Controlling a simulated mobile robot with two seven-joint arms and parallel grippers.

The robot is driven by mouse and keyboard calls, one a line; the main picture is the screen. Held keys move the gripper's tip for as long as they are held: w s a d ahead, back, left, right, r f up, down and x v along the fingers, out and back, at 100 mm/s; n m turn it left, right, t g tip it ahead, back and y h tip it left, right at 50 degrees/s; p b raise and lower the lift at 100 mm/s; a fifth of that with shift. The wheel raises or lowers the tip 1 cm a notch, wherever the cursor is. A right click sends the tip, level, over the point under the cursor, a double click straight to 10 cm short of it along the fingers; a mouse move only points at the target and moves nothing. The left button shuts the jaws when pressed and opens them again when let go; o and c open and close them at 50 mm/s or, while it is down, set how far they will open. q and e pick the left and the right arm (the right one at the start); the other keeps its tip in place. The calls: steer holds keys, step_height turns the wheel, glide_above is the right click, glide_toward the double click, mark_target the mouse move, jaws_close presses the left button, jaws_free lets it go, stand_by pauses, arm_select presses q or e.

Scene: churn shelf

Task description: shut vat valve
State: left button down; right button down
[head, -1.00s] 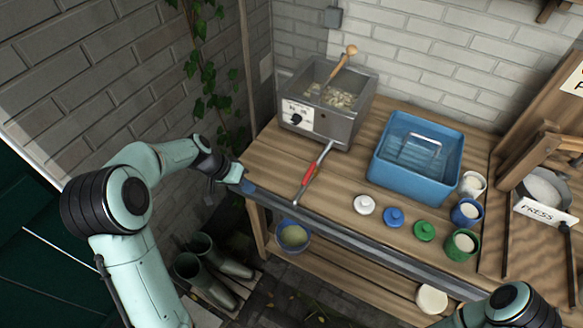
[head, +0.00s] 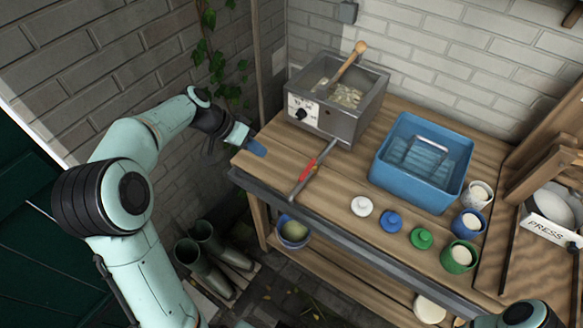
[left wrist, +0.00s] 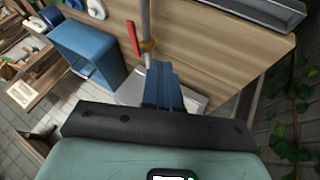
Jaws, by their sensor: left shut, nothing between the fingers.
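The steel vat (head: 338,122) stands at the back left of the bench, with curds and a wooden-handled tool in it. A metal outlet pipe (head: 300,186) runs from its base toward the bench's front edge. The valve's red lever (head: 306,171) lies roughly along this pipe; it also shows beside the pipe in the left wrist view (left wrist: 132,38). My left gripper (head: 258,148) is shut and empty over the bench's left end, left of the pipe and apart from the lever. Its blue fingers (left wrist: 165,85) show in the left wrist view. My right gripper is out of view.
A blue tub (head: 402,178) stands right of the vat. White, blue and green lids (head: 391,221) and cups (head: 460,257) sit near the front. A bowl (head: 293,232) is below the pipe's end. The bench (head: 335,203) is clear around the pipe.

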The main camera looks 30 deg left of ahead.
mark_target(308, 171)
arm_select(q)
steer(key=shift+w+d+f+p, duration=0.2)
steer(key=shift+w+d+f, duration=0.4)
steer(key=shift+d+f, duration=0.75)
steer(key=shift+w+d+f+p, duration=0.25)
steer(key=shift+w+d+f, duration=0.3)
steer(key=shift+d+f, duration=0.75)
steer(key=shift+w+d+f+p, duration=0.2)
steer(key=shift+w+d+f, duration=0.4)
steer(key=shift+d+f, duration=0.75)
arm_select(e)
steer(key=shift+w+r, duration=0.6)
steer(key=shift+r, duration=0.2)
